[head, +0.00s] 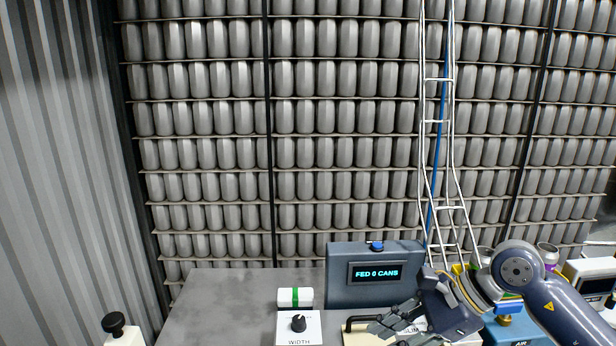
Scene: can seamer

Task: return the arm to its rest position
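My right arm (560,300) comes in from the right edge and bends at a grey-blue joint. Its gripper (392,322) points left and down, in front of the grey-blue machine box (340,294) with the display reading "FED 0 CANS" (376,274). The dark fingers overlap the bench area by a black handle (352,322), and I cannot tell whether they touch anything or how far apart they are. My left arm and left gripper are out of view.
A white panel with a black knob marked WIDTH (298,324) and a white-green block (295,297) are left of the gripper. A blue button (376,245) tops the box. A wire can chute (437,150) rises behind. The grey bench (215,300) is clear at left.

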